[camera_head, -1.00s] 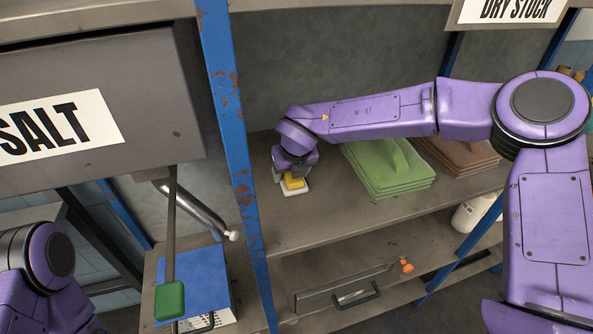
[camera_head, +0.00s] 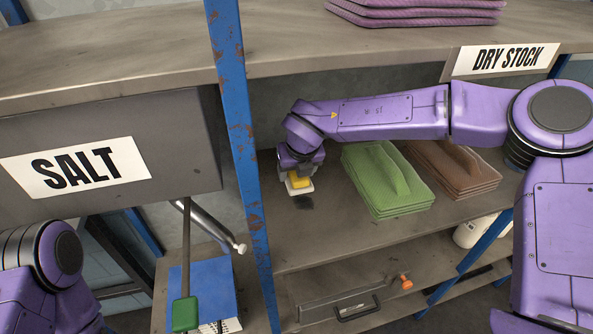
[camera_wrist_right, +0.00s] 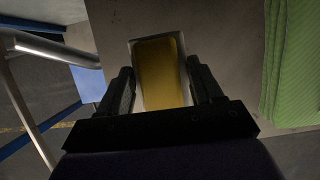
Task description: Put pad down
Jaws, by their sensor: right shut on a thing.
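The pad is a small block with a yellow top and a pale base. In the head view the pad (camera_head: 299,182) hangs just above the middle shelf, near its left end, with a dark shadow on the shelf below it. My right gripper (camera_head: 297,172) points down and is shut on the pad. In the right wrist view the pad (camera_wrist_right: 158,72) sits between the two dark fingers of my right gripper (camera_wrist_right: 163,85). My left arm shows at the lower left of the head view, but its gripper is out of frame.
A green stack (camera_head: 385,185) and a brown stack (camera_head: 460,170) lie right of the pad on the shelf (camera_head: 340,236). A rusty blue post (camera_head: 241,150) stands close on the left, beside the SALT box (camera_head: 180,130). Bare shelf lies in front of the pad.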

